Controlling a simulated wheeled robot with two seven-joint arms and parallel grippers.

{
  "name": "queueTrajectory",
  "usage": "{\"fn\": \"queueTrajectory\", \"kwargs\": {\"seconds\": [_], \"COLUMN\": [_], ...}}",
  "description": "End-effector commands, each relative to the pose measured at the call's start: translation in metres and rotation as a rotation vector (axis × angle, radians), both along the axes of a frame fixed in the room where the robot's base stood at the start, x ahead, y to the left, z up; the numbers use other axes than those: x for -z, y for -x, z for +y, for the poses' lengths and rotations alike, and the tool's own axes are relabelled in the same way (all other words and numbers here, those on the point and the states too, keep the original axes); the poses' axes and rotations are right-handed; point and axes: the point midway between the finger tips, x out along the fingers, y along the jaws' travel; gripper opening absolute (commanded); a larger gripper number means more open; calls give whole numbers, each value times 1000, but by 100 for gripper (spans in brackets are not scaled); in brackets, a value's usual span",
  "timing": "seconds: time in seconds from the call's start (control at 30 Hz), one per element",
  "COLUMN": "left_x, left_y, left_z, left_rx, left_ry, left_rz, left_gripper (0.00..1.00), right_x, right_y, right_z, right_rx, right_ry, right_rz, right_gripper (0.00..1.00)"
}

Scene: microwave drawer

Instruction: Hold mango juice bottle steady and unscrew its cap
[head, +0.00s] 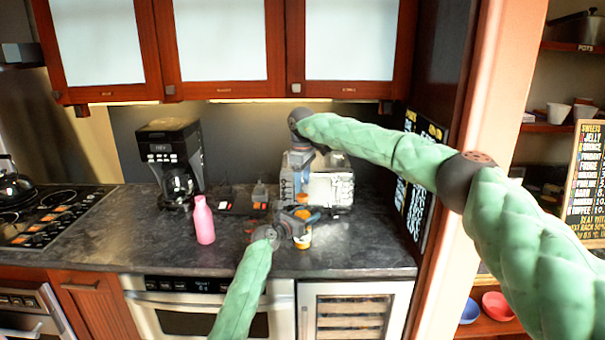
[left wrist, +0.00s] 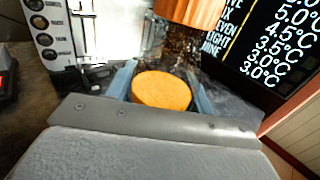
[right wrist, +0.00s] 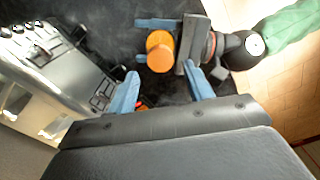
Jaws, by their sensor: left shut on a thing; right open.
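My left gripper (head: 300,215) is shut on the bottle from the side. The right fingers are apart from the cap.
A pink bottle (head: 204,222) stands left on the counter, with a coffee maker (head: 171,160) behind it. A white appliance (head: 330,186) stands behind my grippers. The stove (head: 45,210) is far left. A chalkboard (head: 416,180) is at right. The counter between pink bottle and stove is clear.

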Motion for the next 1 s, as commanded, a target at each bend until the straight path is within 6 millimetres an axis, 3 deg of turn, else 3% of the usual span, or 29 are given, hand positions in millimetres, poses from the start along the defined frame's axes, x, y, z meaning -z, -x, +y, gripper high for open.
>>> {"fn": "queueTrajectory", "kwargs": {"seconds": [0.3, 0.6, 0.63, 0.87, 1.0], "left_x": [-1, 0, 0, 0, 0], "left_y": [0, 0, 0, 0, 0], "left_z": [0, 0, 0, 0, 0], "left_rx": [0, 0, 0, 0, 0], "left_ry": [1, 0, 0, 0, 0], "left_rz": [-1, 0, 0, 0, 0], "left_gripper": [0, 0, 0, 0, 0], "right_x": [39, 43, 43, 43, 43], "right_y": [0, 0, 0, 0, 0], "right_z": [0, 0, 0, 0, -1], "right_rx": [0, -1, -1, 0, -2], "right_ry": [1, 1, 1, 1, 1], "right_rz": [1, 0, 0, 0, 0], "right_gripper": [51, 51, 50, 5, 4]}}
